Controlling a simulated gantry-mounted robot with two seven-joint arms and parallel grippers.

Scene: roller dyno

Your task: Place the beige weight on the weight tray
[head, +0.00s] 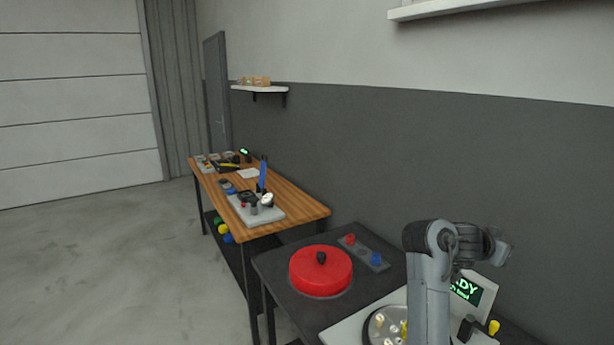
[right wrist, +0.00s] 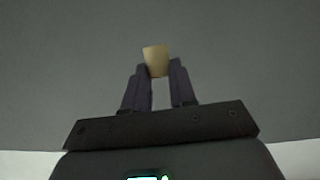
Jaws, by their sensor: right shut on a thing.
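The beige weight (right wrist: 156,58) is a small block between the fingertips of my right gripper (right wrist: 159,72) in the right wrist view, held in the air against the dark grey wall. In the head view my right arm rises at the lower right and bends toward the wall; its fingers and the weight cannot be made out there. A dark strip (head: 362,252) with a red piece and a blue piece lies on the dark bench, and a round metal dish (head: 376,335) with small pale and yellow pieces is partly hidden by my arm. I cannot tell which is the weight tray. My left gripper is out of view.
A red round block (head: 321,272) with a black knob sits on the dark bench (head: 283,263). A lit green display (head: 468,290) and a yellow piece (head: 494,327) are right of my arm. A wooden bench (head: 294,200) with tools stands farther left. The floor at left is clear.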

